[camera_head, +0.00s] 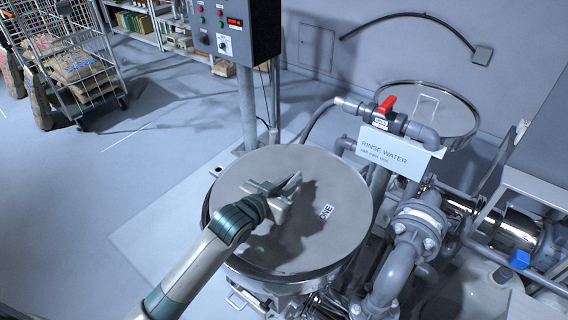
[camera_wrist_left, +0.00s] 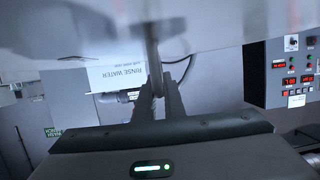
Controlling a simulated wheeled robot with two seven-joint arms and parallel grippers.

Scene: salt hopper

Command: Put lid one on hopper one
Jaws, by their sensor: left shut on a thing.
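Lid one (camera_head: 310,230), a round grey steel disc marked "ONE", lies over the mouth of hopper one (camera_head: 272,286). A dark strip of the hopper's rim shows at the left, so the lid looks slightly off-centre or raised; I cannot tell whether it is fully seated. My left gripper (camera_head: 284,190) is above the lid's middle, shut on its handle, which it mostly hides in the head view. In the left wrist view the gripper (camera_wrist_left: 158,88) has its fingers together at a thin upright part of the handle (camera_wrist_left: 153,55), beside the blurred lid surface (camera_wrist_left: 215,25). My right gripper is not in view.
A rinse water sign (camera_head: 398,152), grey pipes and a red-handled valve (camera_head: 386,105) stand close to the right. Another round lid (camera_head: 428,105) is behind them. A control box (camera_head: 232,30) on a post stands behind. Floor at the left is clear up to the cage trolley (camera_head: 75,65).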

